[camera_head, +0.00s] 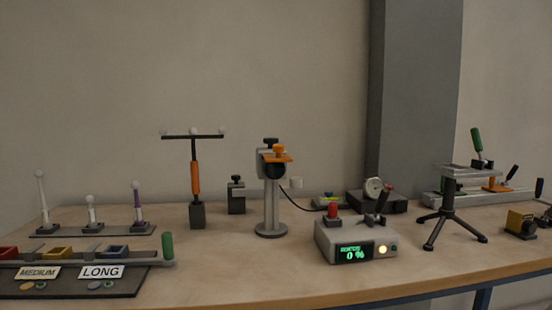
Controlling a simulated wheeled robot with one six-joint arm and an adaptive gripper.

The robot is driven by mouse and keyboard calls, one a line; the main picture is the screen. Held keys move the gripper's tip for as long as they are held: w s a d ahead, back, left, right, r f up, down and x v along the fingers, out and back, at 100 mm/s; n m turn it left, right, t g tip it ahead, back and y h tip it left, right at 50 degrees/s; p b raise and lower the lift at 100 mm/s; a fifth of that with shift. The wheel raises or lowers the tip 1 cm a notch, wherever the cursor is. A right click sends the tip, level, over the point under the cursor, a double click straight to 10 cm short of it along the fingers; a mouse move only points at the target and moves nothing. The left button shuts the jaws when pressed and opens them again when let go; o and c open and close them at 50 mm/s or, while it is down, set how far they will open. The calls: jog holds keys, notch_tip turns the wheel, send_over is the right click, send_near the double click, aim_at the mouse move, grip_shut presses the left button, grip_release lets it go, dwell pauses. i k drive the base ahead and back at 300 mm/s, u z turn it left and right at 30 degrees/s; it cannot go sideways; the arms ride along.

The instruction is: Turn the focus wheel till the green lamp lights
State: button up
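A grey instrument on a round-based post (271,210) stands mid-table, with an orange plate (277,157), a black round front and a small pale cylinder (296,183) at its right side. I cannot tell for sure which part is the focus wheel. In front and to the right is a grey control box (325,241) with a green display (355,254) reading 0 %. On its front a yellow lamp (382,249) is bright; beside it is a small dark green lamp or button (394,247) that looks unlit. My gripper is not in view.
At left are pegs on a dark base (92,229), a rack with labels MEDIUM and LONG (101,272), and an orange-handled T-bar (195,178). A dial gauge (374,187), a tripod (448,217) and a yellow block (519,222) stand right. The table's front middle is clear.

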aim_at(270, 141)
jog(key=k, duration=0.45)
jog(key=u, duration=0.6)
jog(key=i, duration=1.1)
jog(key=z, duration=0.2)
